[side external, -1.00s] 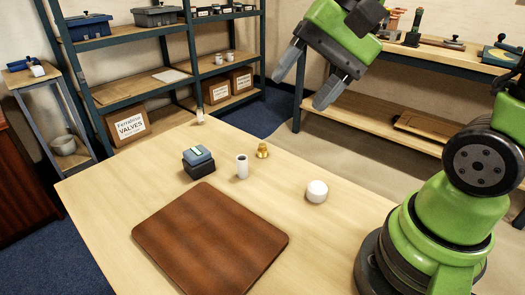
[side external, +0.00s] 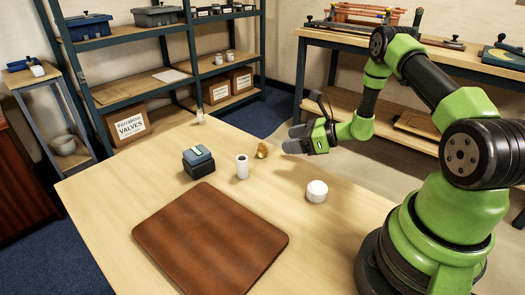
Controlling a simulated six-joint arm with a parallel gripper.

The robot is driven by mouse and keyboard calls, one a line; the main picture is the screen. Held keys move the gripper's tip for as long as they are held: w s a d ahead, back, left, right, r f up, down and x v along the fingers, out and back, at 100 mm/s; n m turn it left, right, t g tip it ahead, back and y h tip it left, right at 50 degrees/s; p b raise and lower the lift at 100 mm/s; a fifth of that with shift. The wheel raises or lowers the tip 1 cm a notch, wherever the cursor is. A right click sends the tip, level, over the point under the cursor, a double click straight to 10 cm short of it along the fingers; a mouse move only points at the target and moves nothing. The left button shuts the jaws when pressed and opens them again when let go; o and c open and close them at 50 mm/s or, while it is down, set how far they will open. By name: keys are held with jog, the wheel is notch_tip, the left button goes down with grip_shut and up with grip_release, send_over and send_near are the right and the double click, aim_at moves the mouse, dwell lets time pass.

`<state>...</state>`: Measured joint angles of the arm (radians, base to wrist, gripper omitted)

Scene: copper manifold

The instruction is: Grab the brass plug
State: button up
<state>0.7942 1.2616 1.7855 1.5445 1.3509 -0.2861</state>
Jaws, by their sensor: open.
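The brass plug (side external: 262,151) stands on the wooden table, behind and to the right of a white cylinder. It looks small and dull gold, with its fine detail hard to make out. My gripper (side external: 293,139) is to the right of the plug, low over the far side of the table. Its two grey fingers are apart and point left towards the plug. A gap shows between the fingers and the plug, and nothing is held. I cannot tell the exact height of the fingers above the table.
The white cylinder (side external: 242,167) stands close to the plug. A blue and black box (side external: 198,162) is left of it, and a round white piece (side external: 317,191) sits to the right. A brown mat (side external: 210,240) covers the front. A small pale bottle (side external: 200,117) stands at the far edge.

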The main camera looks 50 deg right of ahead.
aim_at(265, 145)
jog(key=x, duration=0.9)
jog(key=shift+w+a+f, duration=0.1)
jog(key=shift+w+a, duration=0.05)
jog(key=c, duration=1)
